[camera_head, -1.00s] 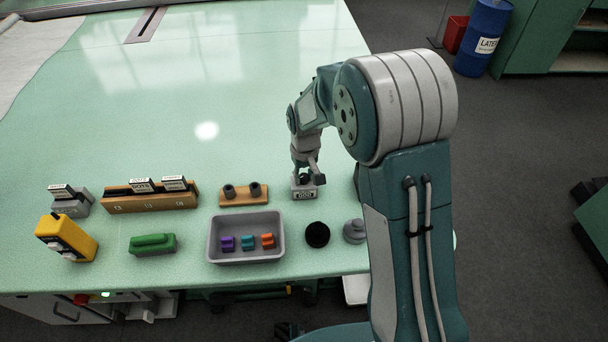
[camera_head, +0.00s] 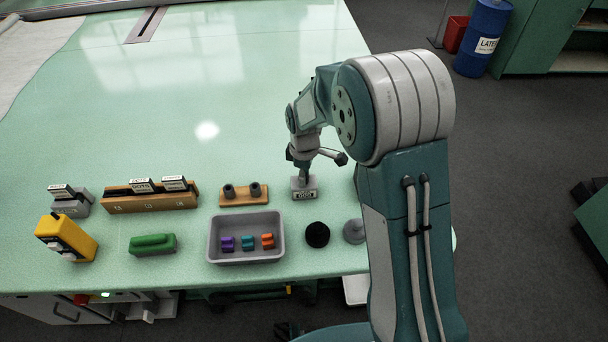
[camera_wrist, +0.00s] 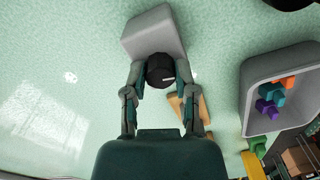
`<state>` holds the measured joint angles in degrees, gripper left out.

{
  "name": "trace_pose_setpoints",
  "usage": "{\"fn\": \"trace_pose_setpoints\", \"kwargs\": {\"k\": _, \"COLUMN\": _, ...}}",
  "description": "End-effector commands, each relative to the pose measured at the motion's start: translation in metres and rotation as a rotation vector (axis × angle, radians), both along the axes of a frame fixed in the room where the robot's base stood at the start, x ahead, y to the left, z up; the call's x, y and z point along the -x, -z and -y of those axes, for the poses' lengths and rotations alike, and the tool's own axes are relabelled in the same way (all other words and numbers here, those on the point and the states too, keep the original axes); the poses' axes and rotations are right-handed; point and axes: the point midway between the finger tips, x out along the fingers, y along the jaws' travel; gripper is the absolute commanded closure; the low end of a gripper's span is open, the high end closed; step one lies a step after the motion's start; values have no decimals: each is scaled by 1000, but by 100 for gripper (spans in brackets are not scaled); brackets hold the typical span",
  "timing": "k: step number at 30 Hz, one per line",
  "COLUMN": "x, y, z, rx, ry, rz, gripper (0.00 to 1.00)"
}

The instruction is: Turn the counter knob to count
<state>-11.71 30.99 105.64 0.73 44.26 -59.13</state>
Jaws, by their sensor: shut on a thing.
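The counter (camera_head: 304,194) is a small grey box with a digit display on its front, standing on the green table. In the wrist view its grey body (camera_wrist: 153,34) lies just beyond my fingers. The black round counter knob (camera_wrist: 160,70) with a white mark sits on it, between my two fingertips. My gripper (camera_wrist: 160,76) is shut on the knob, one finger on each side. In the head view my gripper (camera_head: 305,170) points down over the counter and hides the knob. The digits are too small to read surely.
A grey tray (camera_head: 214,243) with purple, teal and orange pieces stands front left of the counter. A wooden block with two dark posts (camera_head: 244,200) is close on the left. A black round thing (camera_head: 317,234) and a grey weight (camera_head: 354,231) are in front. The table behind is clear.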

Motion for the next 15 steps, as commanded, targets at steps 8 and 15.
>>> {"fn": "trace_pose_setpoints", "kwargs": {"k": 8, "x": -2, "y": 0, "z": -1, "rx": -1, "ry": -144, "rz": 5, "gripper": 100}}
{"fn": "trace_pose_setpoints", "kwargs": {"k": 15, "x": -2, "y": 0, "z": -1, "rx": -1, "ry": -197, "rz": 5, "gripper": 100}}
